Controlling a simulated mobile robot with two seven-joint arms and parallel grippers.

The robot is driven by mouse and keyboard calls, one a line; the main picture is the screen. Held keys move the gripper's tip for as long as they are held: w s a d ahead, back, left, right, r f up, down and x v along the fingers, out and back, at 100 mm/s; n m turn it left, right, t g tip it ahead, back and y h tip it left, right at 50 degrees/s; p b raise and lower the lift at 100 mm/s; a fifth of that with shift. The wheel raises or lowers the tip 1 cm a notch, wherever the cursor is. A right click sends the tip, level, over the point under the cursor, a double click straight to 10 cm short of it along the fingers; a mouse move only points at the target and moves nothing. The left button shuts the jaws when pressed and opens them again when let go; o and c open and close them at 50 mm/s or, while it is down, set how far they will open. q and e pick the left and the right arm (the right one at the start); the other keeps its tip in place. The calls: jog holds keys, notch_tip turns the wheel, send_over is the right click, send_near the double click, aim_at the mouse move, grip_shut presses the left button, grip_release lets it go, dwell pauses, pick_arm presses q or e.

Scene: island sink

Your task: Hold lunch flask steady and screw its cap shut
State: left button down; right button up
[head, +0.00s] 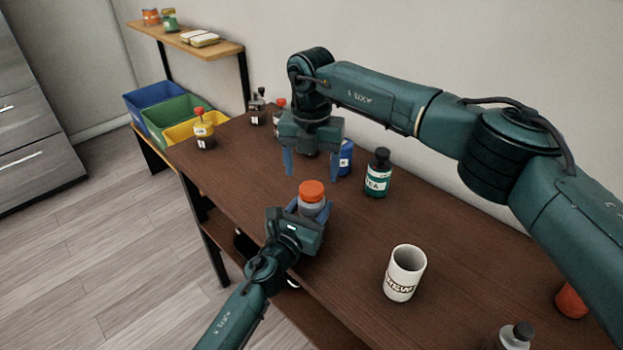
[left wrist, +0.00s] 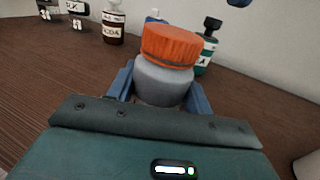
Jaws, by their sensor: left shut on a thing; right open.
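The lunch flask (head: 313,208) is grey and stands upright near the front edge of the brown table. Its orange cap (head: 312,190) sits on top; I cannot tell how tightly. My left gripper (head: 308,211) is shut around the flask's body from the front. In the left wrist view the grey body (left wrist: 163,84) sits between the two blue fingers, with the orange cap (left wrist: 171,45) above them. My right gripper (head: 312,167) is open and empty, pointing down behind and above the flask, apart from the cap.
A white mug (head: 405,273) stands right of the flask, and a green bottle (head: 378,173) behind it. A blue container (head: 345,158) is partly hidden by my right gripper. Several bottles stand at the back left. Coloured bins (head: 182,119) lie beyond the table's left end.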

notch_tip(320, 180, up, 8)
jog(key=shift+f, duration=0.15)
pick_arm(q)
jog(key=c, duration=0.5)
grip_release()
jog(key=v, duration=1.3)
jog(key=shift+s+a, duration=0.1)
jog(key=shift+s, duration=0.1)
pick_arm(e)
jog(key=shift+s+a, duration=0.1)
